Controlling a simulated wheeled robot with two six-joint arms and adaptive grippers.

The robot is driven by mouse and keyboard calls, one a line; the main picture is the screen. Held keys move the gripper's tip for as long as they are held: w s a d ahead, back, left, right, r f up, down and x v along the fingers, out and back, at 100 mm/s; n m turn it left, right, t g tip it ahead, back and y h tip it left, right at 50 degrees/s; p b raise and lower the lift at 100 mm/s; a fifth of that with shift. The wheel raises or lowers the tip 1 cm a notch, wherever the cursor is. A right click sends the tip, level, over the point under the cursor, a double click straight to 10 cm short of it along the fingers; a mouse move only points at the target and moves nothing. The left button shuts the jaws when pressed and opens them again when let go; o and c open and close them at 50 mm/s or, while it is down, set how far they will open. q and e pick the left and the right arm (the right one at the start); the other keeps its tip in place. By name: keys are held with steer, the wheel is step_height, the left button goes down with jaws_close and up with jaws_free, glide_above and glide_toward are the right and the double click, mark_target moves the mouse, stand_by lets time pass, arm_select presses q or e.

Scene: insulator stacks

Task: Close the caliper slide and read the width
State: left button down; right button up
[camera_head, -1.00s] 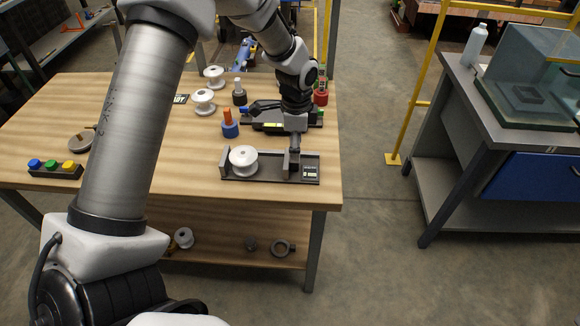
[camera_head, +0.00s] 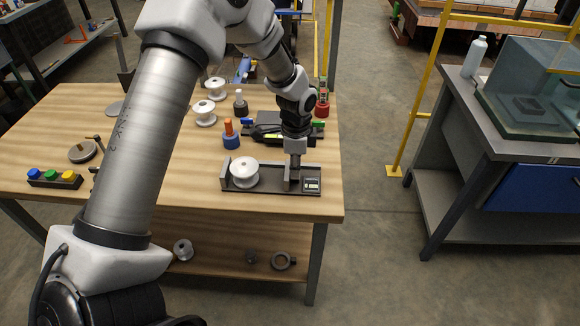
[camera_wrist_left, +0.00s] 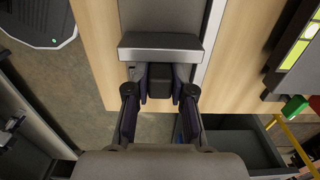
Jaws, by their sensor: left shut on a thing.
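The caliper (camera_head: 268,188) is a dark flat fixture near the table's front right corner. Its fixed jaw stands at the left end and a small display (camera_head: 312,185) sits at the right end; its reading is too small to make out. A white insulator spool (camera_head: 244,174) stands by the fixed jaw. The upright caliper slide (camera_head: 285,176) is to the right of the spool, with a gap between them. My left gripper (camera_head: 294,174) reaches down from above and is shut on the slide. In the left wrist view its fingers (camera_wrist_left: 160,98) clasp the slide's dark block. My right gripper is out of view.
White spools (camera_head: 205,113), a blue and orange part (camera_head: 231,136) and a dark device with a green-yellow strip (camera_head: 270,132) stand behind the caliper. A button box (camera_head: 54,179) is at the left. Bare tabletop lies left of the caliper; the table edge is close in front.

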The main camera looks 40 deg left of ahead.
arm_select(q)
steer(key=shift+s+a, duration=0.15)
steer(key=shift+a, duration=0.05)
steer(key=shift+s+a, duration=0.15)
steer(key=shift+a, duration=0.1)
steer(key=shift+s+a+p, duration=0.55)
steer(key=shift+s+a, duration=0.05)
steer(key=shift+a, duration=0.35)
steer(key=shift+s+a+p, duration=0.5)
steer(key=shift+s+a, duration=0.05)
steer(key=shift+a, duration=0.45)
steer(key=shift+s+a+p, duration=0.55)
steer(key=shift+s+a, duration=0.05)
steer(key=shift+a, duration=0.35)
stand_by(0.5)
steer(key=c, duration=0.9)
jaws_free()
step_height(320, 180, up, 7)
steer(key=p, duration=0.7)
